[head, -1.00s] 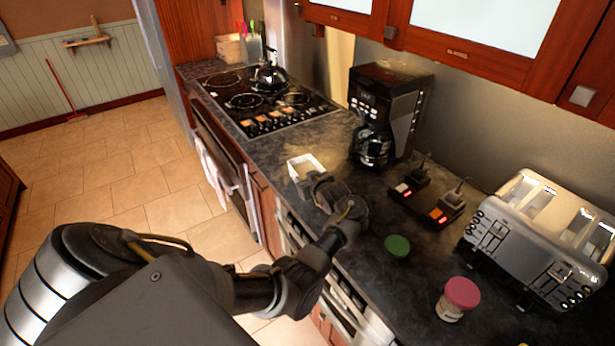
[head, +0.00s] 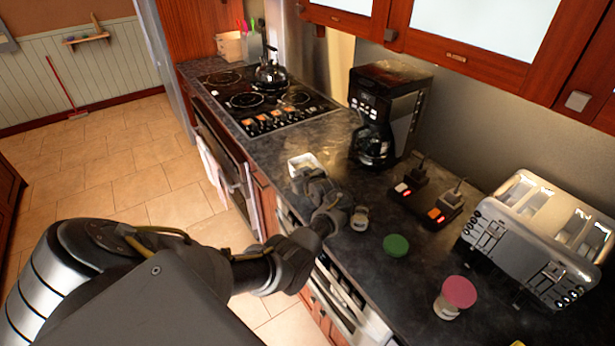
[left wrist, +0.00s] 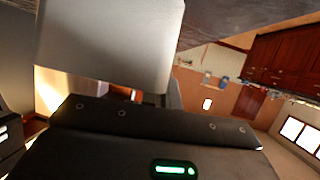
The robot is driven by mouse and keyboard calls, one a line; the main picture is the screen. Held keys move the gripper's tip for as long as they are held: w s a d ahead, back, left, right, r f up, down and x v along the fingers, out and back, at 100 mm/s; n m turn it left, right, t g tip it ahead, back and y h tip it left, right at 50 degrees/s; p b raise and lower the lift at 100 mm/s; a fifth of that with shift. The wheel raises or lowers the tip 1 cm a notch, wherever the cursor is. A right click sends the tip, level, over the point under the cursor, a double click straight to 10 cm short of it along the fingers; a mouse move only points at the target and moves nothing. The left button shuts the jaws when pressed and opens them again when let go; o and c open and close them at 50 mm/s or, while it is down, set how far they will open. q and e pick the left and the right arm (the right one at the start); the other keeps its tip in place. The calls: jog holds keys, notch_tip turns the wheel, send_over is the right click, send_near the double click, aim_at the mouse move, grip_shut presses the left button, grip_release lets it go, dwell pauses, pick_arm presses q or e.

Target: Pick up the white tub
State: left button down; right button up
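The white tub (head: 301,160) stands on the dark counter, left of the coffee maker in the head view. My left gripper (head: 308,178) is at the tub's near side and hides part of it. In the left wrist view a large pale surface (left wrist: 108,42), probably the tub's wall, fills the upper left, right in front of the gripper's body. The fingertips do not show clearly in either view, so I cannot tell whether they are open or shut, or whether they touch the tub. My right gripper is in neither view.
A small jar (head: 360,218) and a green lid (head: 396,245) are to the right of my left gripper. A pink-lidded jar (head: 456,298), toaster (head: 540,235), black chargers (head: 430,200) and coffee maker (head: 390,115) stand further right. The stove (head: 268,100) is behind.

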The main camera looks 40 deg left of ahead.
pick_arm(q)
jog(key=shift+r, duration=0.15)
dwell(0.3)
jog(key=shift+r+b, duration=0.35)
jog(key=shift+r, duration=0.2)
jog(key=shift+w+r+b, duration=0.1)
jog(key=shift+r+b, duration=0.35)
jog(key=shift+r, duration=0.25)
jog(key=s+d+r+b, duration=0.1)
jog(key=s+d+r, duration=0.6)
jog(key=s+r, duration=0.3)
jog(key=shift+s+r, duration=0.15)
jog(key=shift+s, duration=1.05)
jog(key=shift+a, duration=0.1)
